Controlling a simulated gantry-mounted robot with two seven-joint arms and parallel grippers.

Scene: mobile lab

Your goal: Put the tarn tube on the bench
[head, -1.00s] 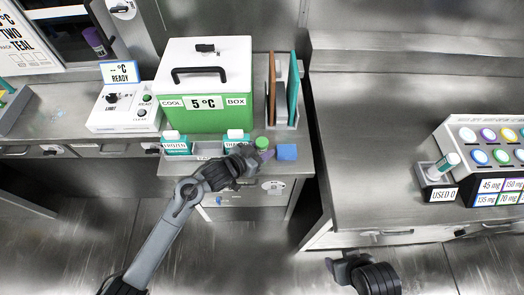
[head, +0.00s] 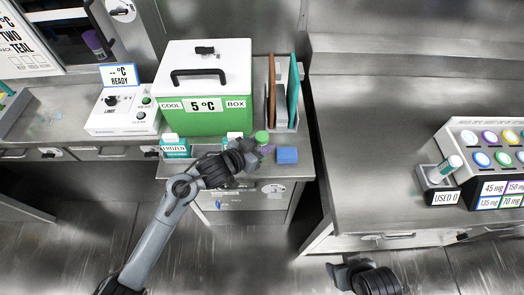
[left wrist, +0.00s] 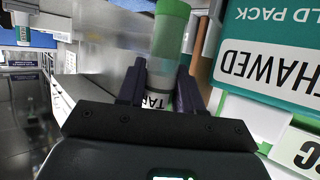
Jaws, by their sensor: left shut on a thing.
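The tarn tube (left wrist: 167,45) has a green cap and clear body, with a label whose visible letters start "TA". In the left wrist view it stands between the two dark fingers of my left gripper (left wrist: 160,90), which is shut on it. In the head view my left gripper (head: 256,152) is over the front of the left bench (head: 302,170), and the green cap shows just above it. The tube's lower part is hidden, so I cannot tell whether it touches anything. My right gripper (head: 343,270) is at the bottom, by the right bench; its jaws are unclear.
A green and white cool box (head: 205,85) stands behind the gripper. A frozen pack (head: 175,147) and a thawed pack (left wrist: 275,60) are close on the left. A blue block (head: 287,155) lies just right. Upright panels (head: 293,90) stand behind. The right counter (head: 375,150) has wide bare room.

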